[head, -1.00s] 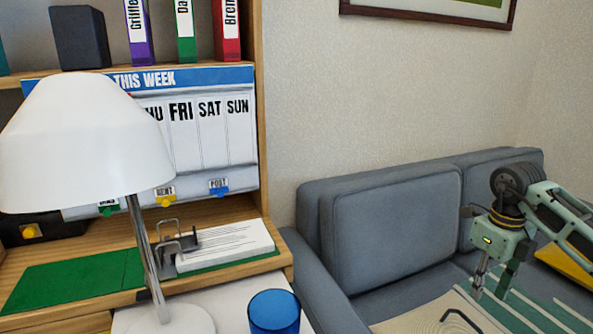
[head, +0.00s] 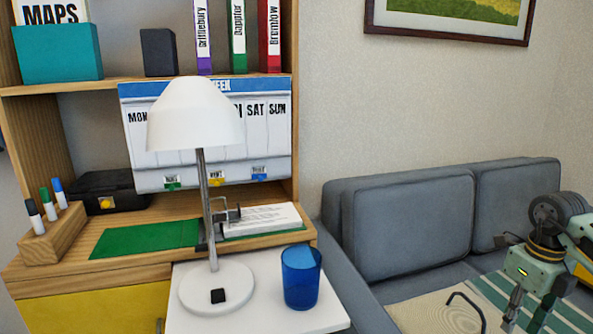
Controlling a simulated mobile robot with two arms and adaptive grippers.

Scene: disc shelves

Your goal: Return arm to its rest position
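My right arm comes in at the right edge in the head view, with its pale green gripper (head: 528,308) pointing down in front of the sofa. The fingers are seen at an angle near the bottom of the picture, and I cannot tell whether they are open or shut. No held object shows at it. My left gripper is not in view.
A white lamp (head: 196,115) and a blue cup (head: 301,277) stand on a white side table (head: 255,318). Behind is a wooden shelf unit (head: 75,262) with a weekly planner (head: 150,165), black box (head: 108,192) and marker block (head: 55,235). The grey sofa (head: 410,225) fills the right.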

